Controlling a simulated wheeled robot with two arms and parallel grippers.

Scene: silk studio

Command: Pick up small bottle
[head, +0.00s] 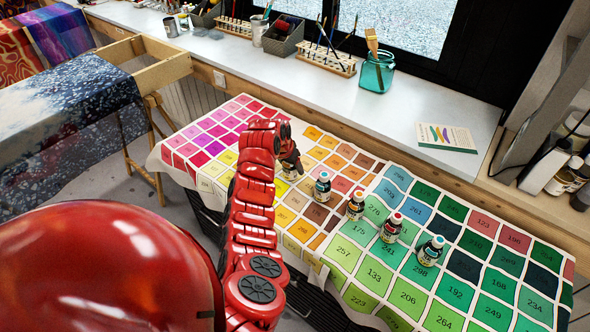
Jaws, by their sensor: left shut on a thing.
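Several small dye bottles stand in a slanting row on the colour chart cloth (358,287). The bottle at the row's far left end (290,174) is partly hidden by my left gripper (294,161), which is shut on it from above. The others stand free to its right: a blue-capped one (322,188), an orange-red-capped one (356,206), a red-capped one (391,228) and a blue-capped one (431,251). My red left arm reaches up from the bottom of the view. My right gripper is not in view.
Behind the table runs a white windowsill counter (330,98) with brush racks (325,58), a teal jar of brushes (377,72) and a booklet (446,137). A wooden frame with dyed cloth (75,95) stands at left. More bottles (567,177) sit on the right shelf.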

